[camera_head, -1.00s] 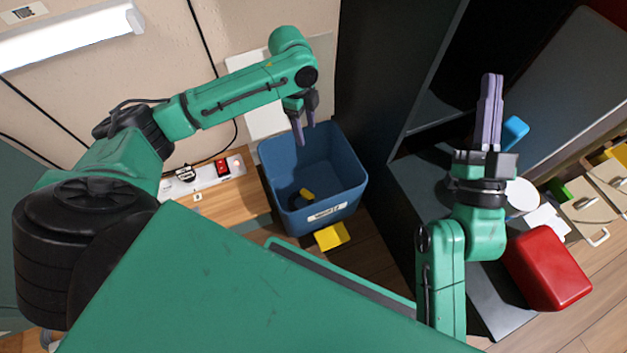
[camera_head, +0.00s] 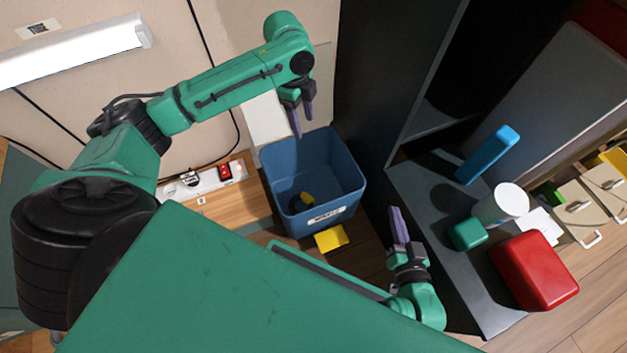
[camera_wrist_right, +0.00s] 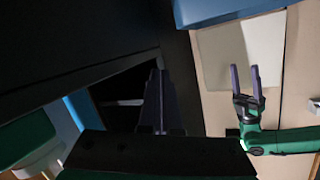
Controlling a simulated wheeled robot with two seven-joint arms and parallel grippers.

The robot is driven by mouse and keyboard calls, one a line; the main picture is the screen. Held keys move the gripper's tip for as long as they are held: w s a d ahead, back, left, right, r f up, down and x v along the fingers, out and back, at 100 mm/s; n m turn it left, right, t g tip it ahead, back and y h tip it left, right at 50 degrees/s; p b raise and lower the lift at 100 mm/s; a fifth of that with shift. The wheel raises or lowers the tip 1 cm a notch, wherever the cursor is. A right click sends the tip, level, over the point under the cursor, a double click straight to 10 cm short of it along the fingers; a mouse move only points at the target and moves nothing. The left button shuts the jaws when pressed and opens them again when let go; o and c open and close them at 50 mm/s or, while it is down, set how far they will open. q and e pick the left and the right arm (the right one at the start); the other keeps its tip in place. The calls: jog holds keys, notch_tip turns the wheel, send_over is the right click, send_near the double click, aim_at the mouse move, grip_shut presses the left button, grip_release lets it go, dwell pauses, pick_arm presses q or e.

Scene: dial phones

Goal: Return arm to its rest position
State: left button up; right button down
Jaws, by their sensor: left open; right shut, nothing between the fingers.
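My right gripper (camera_head: 397,225) is shut and empty in the head view, low beside the dark shelf unit and to the right of the blue bin. Its closed dark fingers also show in the right wrist view (camera_wrist_right: 158,100). My left gripper (camera_head: 304,112) is open and empty above the back part of the blue bin. It also shows, with its two fingers apart, in the right wrist view (camera_wrist_right: 246,80). Most of my right forearm is hidden behind my green body in the head view.
The blue bin (camera_head: 357,180) holds a small yellow and dark thing; a yellow piece (camera_head: 331,238) lies in front. On the dark surface (camera_head: 440,215) stand a blue block (camera_head: 487,155), a white cylinder (camera_head: 498,205), a green block (camera_head: 467,235) and a red box (camera_head: 537,270).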

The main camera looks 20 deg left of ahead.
pick_arm(q)
jog(key=r, duration=0.1)
jog(key=r+p, duration=0.1)
jog(key=r, duration=0.1)
jog(key=shift+a, duration=0.2)
pick_arm(e)
jog(key=s+f, duration=0.1)
jog(key=s+f+g, duration=0.1)
jog(key=s, duration=0.1)
jog(key=shift+s+a+g, duration=0.1)
jog(key=shift+s+g, duration=0.05)
jog(key=shift+g, duration=0.15)
